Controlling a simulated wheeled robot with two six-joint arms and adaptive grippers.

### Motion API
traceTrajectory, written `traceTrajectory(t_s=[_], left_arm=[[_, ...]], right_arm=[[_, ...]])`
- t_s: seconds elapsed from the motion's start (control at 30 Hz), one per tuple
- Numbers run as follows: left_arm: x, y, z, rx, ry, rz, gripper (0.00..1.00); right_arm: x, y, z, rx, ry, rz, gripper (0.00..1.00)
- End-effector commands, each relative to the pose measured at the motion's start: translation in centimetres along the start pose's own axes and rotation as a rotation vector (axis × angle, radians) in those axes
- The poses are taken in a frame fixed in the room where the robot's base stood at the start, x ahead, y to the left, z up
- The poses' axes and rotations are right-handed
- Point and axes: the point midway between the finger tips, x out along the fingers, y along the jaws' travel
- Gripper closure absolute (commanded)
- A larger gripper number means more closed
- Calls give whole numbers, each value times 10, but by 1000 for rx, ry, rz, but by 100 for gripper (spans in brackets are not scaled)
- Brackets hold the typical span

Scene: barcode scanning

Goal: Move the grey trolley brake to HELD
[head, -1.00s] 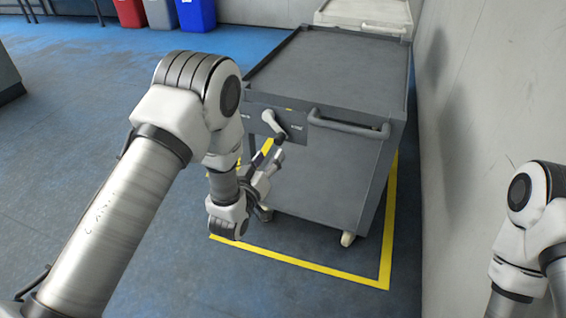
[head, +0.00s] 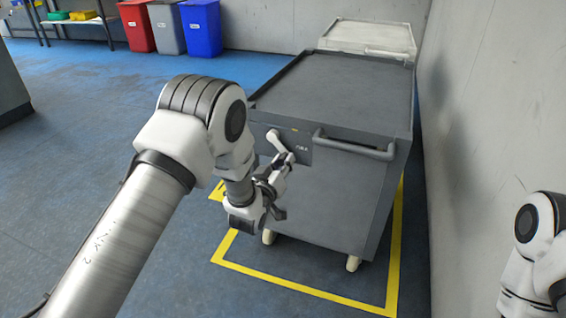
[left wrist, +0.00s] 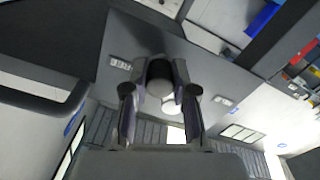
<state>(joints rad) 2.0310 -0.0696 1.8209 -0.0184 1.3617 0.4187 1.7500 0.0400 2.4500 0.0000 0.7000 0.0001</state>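The grey trolley (head: 330,200) stands ahead, to the right of my left arm. On its front panel is a pale brake lever (head: 281,146), slanting down and right from its pivot. A small label (head: 302,147) is right of it, too small to read in the head view. My left gripper (head: 284,166) is at the lever's lower end. In the left wrist view the open fingers (left wrist: 160,105) stand on either side of the lever's rounded end (left wrist: 160,78), with gaps visible beside it. Panel labels (left wrist: 120,63) show there, unreadable. My right gripper is out of view.
A pale trolley (head: 370,38) stands behind the grey one, and a wall (head: 490,110) runs along the right. Yellow floor tape (head: 300,287) surrounds the grey trolley. Red (head: 136,27), grey (head: 166,28) and blue (head: 200,28) bins stand at the back.

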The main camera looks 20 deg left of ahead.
Motion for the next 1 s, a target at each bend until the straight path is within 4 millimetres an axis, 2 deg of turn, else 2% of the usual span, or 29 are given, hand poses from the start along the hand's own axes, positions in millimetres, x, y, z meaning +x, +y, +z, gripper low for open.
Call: traceTrajectory(t_s=[0.47, 1.0], left_arm=[[0, -6, 0, 98, 2, 0, 100], [0, -37, -3, 555, 3, -2, 100]], right_arm=[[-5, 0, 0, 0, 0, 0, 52], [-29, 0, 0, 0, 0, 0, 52]])
